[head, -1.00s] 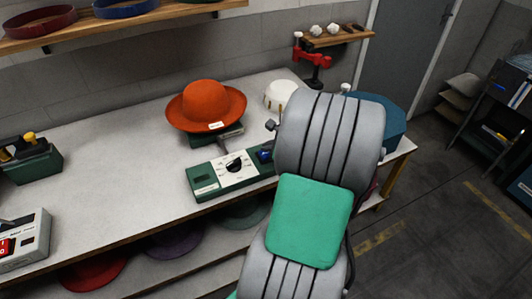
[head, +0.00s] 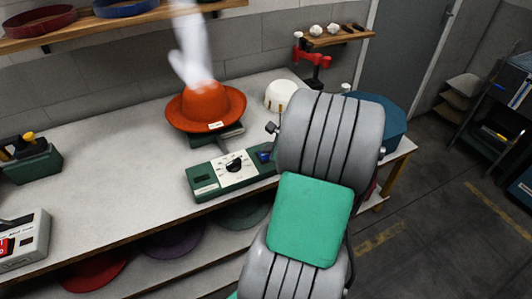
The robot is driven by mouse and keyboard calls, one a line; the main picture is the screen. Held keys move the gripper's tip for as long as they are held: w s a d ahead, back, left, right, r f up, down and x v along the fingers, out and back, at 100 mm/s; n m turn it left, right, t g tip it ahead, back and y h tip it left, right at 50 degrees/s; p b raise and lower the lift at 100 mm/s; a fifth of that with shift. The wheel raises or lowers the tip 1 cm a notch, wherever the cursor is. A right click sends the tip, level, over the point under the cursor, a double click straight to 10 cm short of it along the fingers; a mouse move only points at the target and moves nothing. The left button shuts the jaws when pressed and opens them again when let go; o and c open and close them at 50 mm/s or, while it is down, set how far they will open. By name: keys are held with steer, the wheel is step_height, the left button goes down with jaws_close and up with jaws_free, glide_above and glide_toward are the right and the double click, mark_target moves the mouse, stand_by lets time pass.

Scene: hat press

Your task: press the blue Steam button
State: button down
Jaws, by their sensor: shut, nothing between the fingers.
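The blue Steam button (head: 265,155) shows at the right end of the control box (head: 222,178), a green box with a pale panel and a black dial, on the bench. My arm covers the area just right of the button. An orange hat (head: 206,106) sits on the press (head: 227,134) behind the box. A white plume of steam (head: 190,50) rises above the hat. My gripper is hidden behind my arm, so I cannot see whether it touches the button.
The bench (head: 110,150) has clear room left of the hat. A white dome (head: 280,95) stands right of the hat, and a teal box (head: 391,123) stands behind my arm. A red clamp (head: 313,58) and a shelf (head: 340,38) are at the back.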

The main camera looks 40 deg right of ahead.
mark_target(268, 156)
steer(key=shift+r+p, duration=0.9)
steer(key=shift+p, duration=0.05)
step_height(268, 156, up, 5)
steer(key=p, duration=0.4)
steer(key=shift+p, duration=0.35)
